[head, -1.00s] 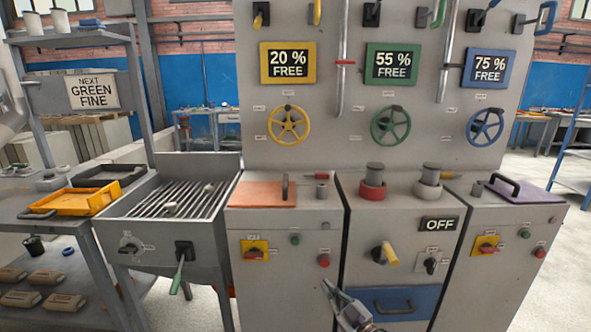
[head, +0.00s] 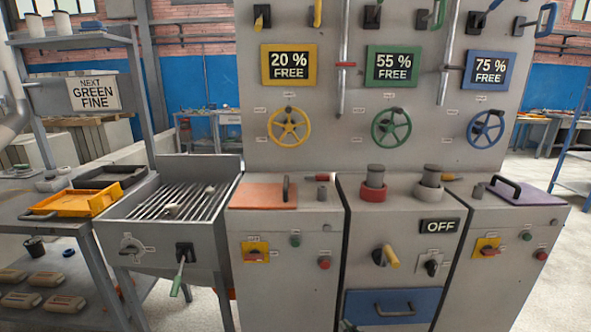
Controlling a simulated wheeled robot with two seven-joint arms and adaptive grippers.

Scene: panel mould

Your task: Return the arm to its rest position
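Neither of my grippers shows clearly in the head view. At most a tiny sliver shows at the bottom edge by the lower left of the blue drawer (head: 391,306), too small to read. The machine panel (head: 345,45) stands in front of me. It carries a yellow handwheel (head: 289,127), a green handwheel (head: 391,127) and a blue handwheel (head: 486,129). Their displays read 20 % FREE (head: 289,66), 55 % FREE (head: 391,66) and 75 % FREE (head: 490,69). A sign (head: 93,92) at left reads NEXT GREEN FINE.
Cabinets with an orange lid (head: 262,196) and a purple lid (head: 525,193) flank the middle cabinet, whose plate (head: 440,226) reads OFF. A grated trough (head: 170,235) with a green-tipped lever (head: 177,282) stands left. A yellow tray (head: 85,203) sits on the bench. Floor is clear at right.

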